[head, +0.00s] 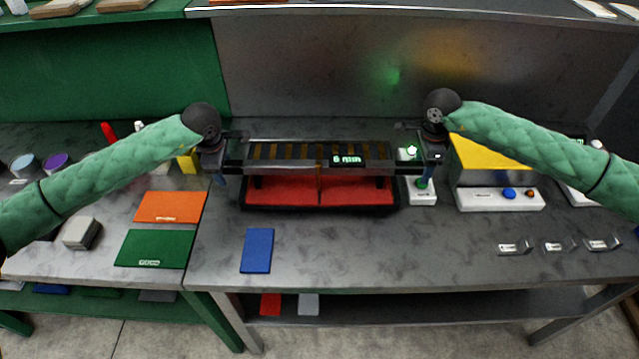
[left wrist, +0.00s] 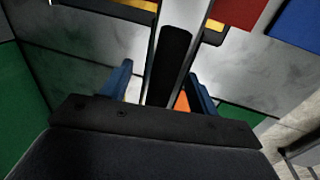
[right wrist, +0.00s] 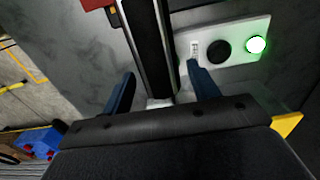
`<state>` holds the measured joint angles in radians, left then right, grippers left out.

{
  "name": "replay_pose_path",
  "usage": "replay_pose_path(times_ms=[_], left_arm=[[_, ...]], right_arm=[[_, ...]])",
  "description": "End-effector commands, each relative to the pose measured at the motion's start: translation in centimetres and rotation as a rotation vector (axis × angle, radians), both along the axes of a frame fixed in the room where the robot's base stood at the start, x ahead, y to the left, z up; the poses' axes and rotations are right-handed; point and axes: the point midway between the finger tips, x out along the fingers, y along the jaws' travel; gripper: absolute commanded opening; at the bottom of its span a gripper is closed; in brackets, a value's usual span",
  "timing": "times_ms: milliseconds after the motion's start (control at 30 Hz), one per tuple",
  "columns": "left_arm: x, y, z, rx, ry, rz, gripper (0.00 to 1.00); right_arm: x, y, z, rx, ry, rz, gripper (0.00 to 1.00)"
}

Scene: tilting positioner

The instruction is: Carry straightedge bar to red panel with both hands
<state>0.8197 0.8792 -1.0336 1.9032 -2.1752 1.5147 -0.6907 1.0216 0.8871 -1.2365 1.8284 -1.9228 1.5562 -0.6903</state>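The straightedge bar (head: 290,164) is a long dark bar with silver edges, lying left to right at the back middle of the table. The red panel (head: 285,191) shows below and in front of it, with a seam down its middle, in a dark frame. My left gripper (head: 220,170) is at the bar's left end; in the left wrist view the bar (left wrist: 173,55) runs between its blue fingers, with a gap visible. My right gripper (head: 428,168) is at the right end; in the right wrist view the bar (right wrist: 152,45) lies between its parted fingers.
A striped dark and yellow rack (head: 290,151) and a "6 min" display (head: 346,160) are by the bar. A white button box (head: 421,192) stands near my right gripper. A blue plate (head: 257,250) lies in front.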

Motion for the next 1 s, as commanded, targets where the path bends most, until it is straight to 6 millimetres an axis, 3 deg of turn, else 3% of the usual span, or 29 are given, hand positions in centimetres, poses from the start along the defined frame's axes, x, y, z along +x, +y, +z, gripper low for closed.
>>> replay_pose_path(times_ms=[367,800,1000], left_arm=[[-0.1,0.0,0.7,0.0,-0.001,0.0,0.6],[-1.6,0.0,8.2,0.0,-0.003,0.0,0.6],[-2.1,0.0,10.8,0.0,-0.002,-0.001,0.6]], right_arm=[[0.0,0.0,0.0,0.0,0.0,0.0,0.59],[0.0,0.0,0.0,0.0,0.0,0.0,0.59],[0.0,0.0,0.0,0.0,0.0,0.0,0.59]])
